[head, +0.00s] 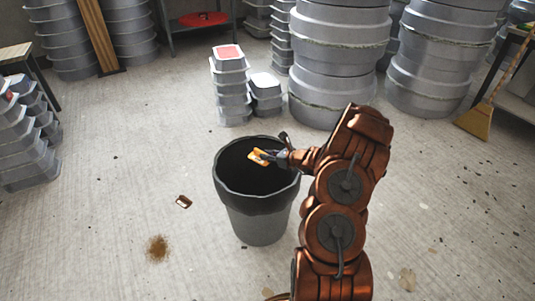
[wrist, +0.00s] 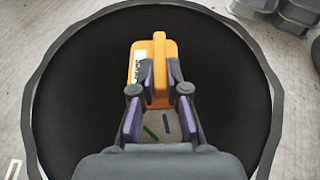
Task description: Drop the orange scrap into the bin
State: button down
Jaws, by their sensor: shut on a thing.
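The orange scrap (head: 258,156) is a small orange piece with a white label. In the wrist view the orange scrap (wrist: 171,58) sits between my fingertips, and its lower part is partly hidden by them. My gripper (head: 270,155) is shut on it. In the wrist view my gripper (wrist: 159,88) points down into the bin (wrist: 60,90). The dark grey bin (head: 258,218) stands upright on the floor, with a black liner around its rim. The scrap and fingertips are over the bin's opening, inside the outline of the rim. In the wrist view, small green and blue pieces show beyond the fingers.
A broom (head: 478,118) leans at right. Floor around the bin is mostly clear.

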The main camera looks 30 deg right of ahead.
jog(key=shift+f+b, duration=0.55)
jog(key=shift+f, duration=0.7)
jog(key=c, duration=1.1)
grip_release()
jog(key=v, duration=1.2)
